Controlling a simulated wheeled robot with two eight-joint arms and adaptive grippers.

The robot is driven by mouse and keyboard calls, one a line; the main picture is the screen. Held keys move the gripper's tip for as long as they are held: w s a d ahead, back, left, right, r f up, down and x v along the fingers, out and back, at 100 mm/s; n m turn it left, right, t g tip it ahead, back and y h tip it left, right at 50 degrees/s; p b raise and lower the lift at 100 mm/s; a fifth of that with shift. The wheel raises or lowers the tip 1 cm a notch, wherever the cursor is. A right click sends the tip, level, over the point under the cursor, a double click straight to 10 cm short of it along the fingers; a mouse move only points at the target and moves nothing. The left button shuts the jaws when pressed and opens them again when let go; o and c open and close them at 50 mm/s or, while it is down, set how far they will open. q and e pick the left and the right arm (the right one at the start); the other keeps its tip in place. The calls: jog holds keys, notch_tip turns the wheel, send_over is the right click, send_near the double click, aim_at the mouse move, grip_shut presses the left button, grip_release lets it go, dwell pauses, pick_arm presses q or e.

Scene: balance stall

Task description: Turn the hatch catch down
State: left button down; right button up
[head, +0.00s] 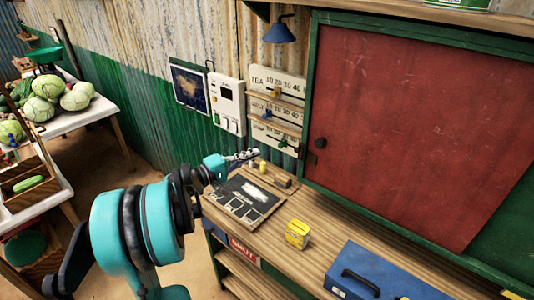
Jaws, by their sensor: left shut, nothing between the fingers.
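The hatch (410,125) is a large red panel in a green frame on the right. A small dark fitting (320,143), which looks like the catch, sits near the panel's left edge; its exact turn is too small to tell. My left gripper (254,156) is shut and empty. In the picture it is left of the hatch and slightly lower than the dark fitting, apart from it, over the back of the counter. My right gripper is not in view.
The wooden counter (320,230) holds a dark slate board (244,199), a yellow tin (297,234) and a blue box (365,272). Price boards (278,85) and a white wall box (228,104) hang behind. A blue lamp (281,30) hangs above. Cabbages (48,88) lie on a table at left.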

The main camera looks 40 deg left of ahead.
pick_arm(q)
jog(key=w+d+b, duration=0.2)
jog(key=w+d, duration=0.5)
jog(key=w, duration=0.1)
jog(key=shift+w+b, duration=0.2)
jog(key=shift+b, duration=0.2)
